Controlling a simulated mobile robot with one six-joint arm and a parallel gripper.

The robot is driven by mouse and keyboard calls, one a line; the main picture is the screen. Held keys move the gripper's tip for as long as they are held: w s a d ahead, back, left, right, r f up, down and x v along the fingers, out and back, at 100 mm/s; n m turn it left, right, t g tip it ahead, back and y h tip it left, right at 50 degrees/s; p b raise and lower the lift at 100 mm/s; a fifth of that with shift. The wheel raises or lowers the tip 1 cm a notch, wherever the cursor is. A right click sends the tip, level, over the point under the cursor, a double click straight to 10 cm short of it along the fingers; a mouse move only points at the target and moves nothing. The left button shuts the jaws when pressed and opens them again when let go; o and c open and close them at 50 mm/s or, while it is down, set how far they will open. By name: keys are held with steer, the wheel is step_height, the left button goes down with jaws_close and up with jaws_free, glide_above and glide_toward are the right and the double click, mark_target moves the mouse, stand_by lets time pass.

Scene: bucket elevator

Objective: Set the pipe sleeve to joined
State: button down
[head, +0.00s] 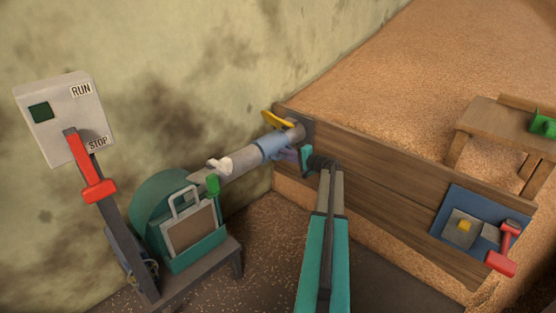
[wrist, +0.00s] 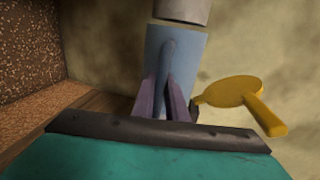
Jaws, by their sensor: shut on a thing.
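The pipe sleeve (head: 274,147) is a pale blue band around the grey pipe (head: 242,163), close to the wooden bin wall. In the wrist view, the sleeve (wrist: 190,65) has a raised ridge along it. My gripper (head: 287,154) is at the sleeve's near side. In the wrist view, the purple fingers of my gripper (wrist: 166,88) are shut on that ridge, one on each side. A thin pale gap shows there between the sleeve's upper end and the grey pipe (wrist: 183,9). The sleeve's lower end is hidden behind my gripper.
A yellow handle (head: 276,120) stands beside the pipe by the bin wall (head: 385,190); it is close to my gripper in the wrist view (wrist: 235,92). A green machine (head: 180,260) and the RUN/STOP box with a red lever (head: 98,190) are at left. A red-handled tool (head: 504,250) is at right.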

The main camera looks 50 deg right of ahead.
steer(key=shift+d, duration=1.5)
steer(key=shift+s+d, duration=0.1)
steer(key=shift+d, duration=0.05)
steer(key=c, duration=1.9)
jaws_free()
steer(key=shift+o, duration=0.5)
steer(key=shift+a, duration=0.2)
steer(key=p+v, duration=0.3)
steer(key=v, duration=1)
steer(key=shift+s, duration=0.35)
